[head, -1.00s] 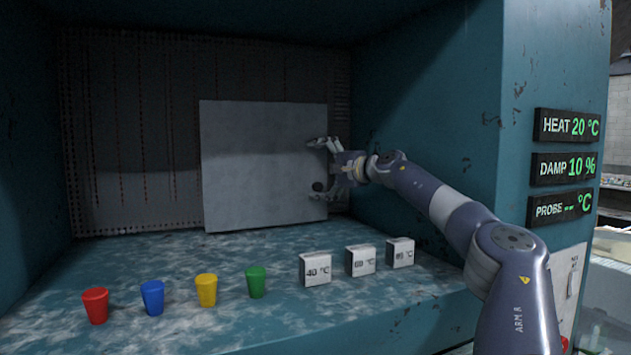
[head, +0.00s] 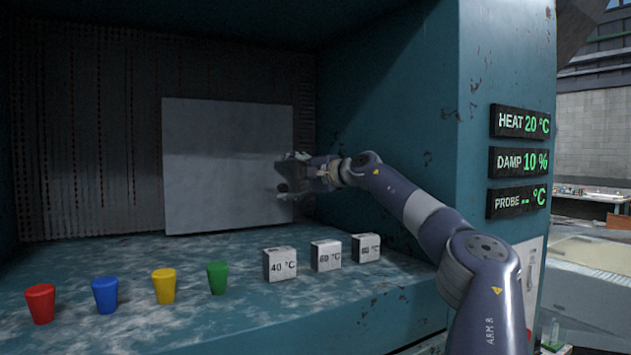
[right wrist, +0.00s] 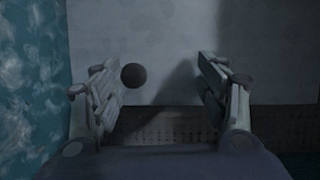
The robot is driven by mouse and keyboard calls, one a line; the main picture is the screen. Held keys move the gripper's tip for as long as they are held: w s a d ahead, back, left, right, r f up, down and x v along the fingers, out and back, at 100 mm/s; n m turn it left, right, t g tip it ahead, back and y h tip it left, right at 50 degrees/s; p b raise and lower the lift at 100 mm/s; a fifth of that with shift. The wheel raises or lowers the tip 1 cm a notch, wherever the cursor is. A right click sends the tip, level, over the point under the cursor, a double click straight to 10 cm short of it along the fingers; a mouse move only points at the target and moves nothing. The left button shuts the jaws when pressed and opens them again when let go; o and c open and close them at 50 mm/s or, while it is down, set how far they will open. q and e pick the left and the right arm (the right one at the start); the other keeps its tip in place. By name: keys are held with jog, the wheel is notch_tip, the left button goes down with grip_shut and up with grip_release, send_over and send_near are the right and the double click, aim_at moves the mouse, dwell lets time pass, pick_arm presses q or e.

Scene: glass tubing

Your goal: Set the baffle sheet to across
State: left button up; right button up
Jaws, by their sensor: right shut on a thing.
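The baffle sheet (head: 215,150) is a flat pale grey panel standing upright near the back of the teal chamber, its broad face towards the head camera. In the right wrist view the knob (right wrist: 133,76) shows between the fingers, nearer the left one, with the sheet (right wrist: 165,35) behind. In the head view the fingers hide the knob. My left gripper is out of view.
Red (head: 40,304), blue (head: 105,295), yellow (head: 164,286) and green (head: 217,278) cups stand along the chamber floor's front. Blocks marked 40 °C (head: 280,265), 60 °C (head: 326,256) and a third block (head: 366,249) stand below my right arm. The chamber's right wall (head: 385,150) is close to that arm.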

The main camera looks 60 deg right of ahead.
jog(key=r, duration=0.1)
jog(key=s+r, duration=0.1)
jog(key=s+r+b, duration=0.1)
jog(key=shift+a+t, duration=0.25)
jog(key=shift+t, duration=0.05)
jog(key=shift+c, duration=0.4)
jog(key=s+a, duration=0.1)
jog(key=s+r+b, duration=0.1)
jog(key=s+a+b, duration=0.1)
jog(key=s, duration=0.1)
jog(key=shift+a+r, duration=0.2)
jog(key=shift+a, duration=0.1)
jog(key=shift+c, duration=0.4)
jog(key=s+b, duration=0.2)
jog(key=b, duration=0.1)
jog(key=s+f+b, duration=0.1)
jog(key=shift+s+a, duration=0.1)
jog(key=shift+a, duration=0.15)
